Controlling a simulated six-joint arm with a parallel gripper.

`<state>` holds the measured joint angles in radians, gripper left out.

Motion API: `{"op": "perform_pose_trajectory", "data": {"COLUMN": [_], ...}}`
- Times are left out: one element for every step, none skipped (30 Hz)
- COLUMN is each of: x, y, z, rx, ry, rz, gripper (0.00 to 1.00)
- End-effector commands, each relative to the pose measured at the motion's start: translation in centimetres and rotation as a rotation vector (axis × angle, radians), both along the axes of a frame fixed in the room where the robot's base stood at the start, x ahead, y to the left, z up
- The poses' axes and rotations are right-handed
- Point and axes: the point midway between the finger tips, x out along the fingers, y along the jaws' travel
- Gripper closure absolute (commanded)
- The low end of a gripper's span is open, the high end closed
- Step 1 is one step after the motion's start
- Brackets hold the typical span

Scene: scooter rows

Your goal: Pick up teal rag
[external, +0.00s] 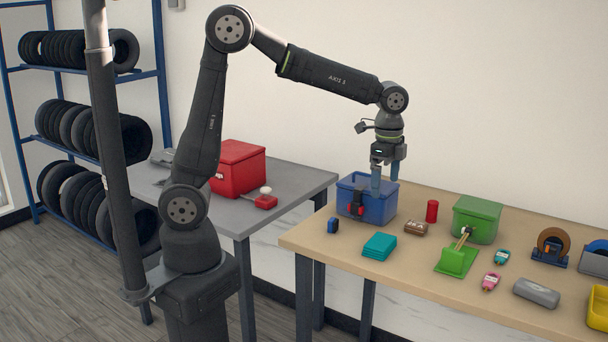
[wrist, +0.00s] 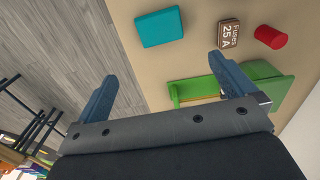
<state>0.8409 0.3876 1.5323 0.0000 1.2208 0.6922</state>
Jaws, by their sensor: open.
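The teal rag (external: 379,246) is a folded flat block lying on the wooden table, near its front edge. In the wrist view the teal rag (wrist: 159,27) shows at the top, ahead of my fingers and apart from them. My gripper (external: 385,181) is open and empty, pointing down, above and behind the rag by the blue bin. Both blue fingers of my gripper (wrist: 163,75) show spread wide in the wrist view, with nothing between them.
A blue bin (external: 381,207) stands close by my fingers. A brown fuse box (external: 416,229), red cylinder (external: 432,211), green bin (external: 477,220) and green dustpan (external: 456,260) lie to the right of the rag. A small blue item (external: 333,225) lies to its left.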

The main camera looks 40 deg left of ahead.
Motion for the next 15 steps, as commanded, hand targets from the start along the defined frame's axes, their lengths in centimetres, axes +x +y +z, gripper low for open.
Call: {"op": "perform_pose_trajectory", "data": {"x": [0.3, 0.2, 0.2, 0.2, 0.2, 0.2, 0.1, 0.1, 0.1, 0.1, 0.1, 0.1, 0.1, 0.1, 0.1], "y": [0.0, 0.0, 0.0, 0.0, 0.0, 0.0, 0.0, 0.0, 0.0, 0.0, 0.1, 0.0, 0.0, 0.0, 0.0], "z": [-0.4, -0.5, -0.7, -1.1, -1.5, -2.2, -2.9, -3.5, -4.4, -5.1, -5.8, -6.6, -7.3, -8.0, -8.8], "rx": [0.001, 0.001, 0.002, 0.003, 0.003, 0.004, 0.005, 0.004, 0.005, 0.005, 0.005, 0.005, 0.004, 0.005, 0.004], "ry": [0.001, 0.001, 0.002, 0.002, 0.002, 0.003, 0.004, 0.004, 0.004, 0.004, 0.004, 0.004, 0.004, 0.004, 0.004], "rz": [0.016, 0.016, 0.015, 0.015, 0.015, 0.014, 0.014, 0.014, 0.014, 0.014, 0.014, 0.014, 0.014, 0.014, 0.014], "gripper": [0.00, 0.00, 0.00, 0.00, 0.00, 0.00, 0.00, 0.00, 0.00, 0.00, 0.00, 0.00, 0.00, 0.00, 0.00]}}
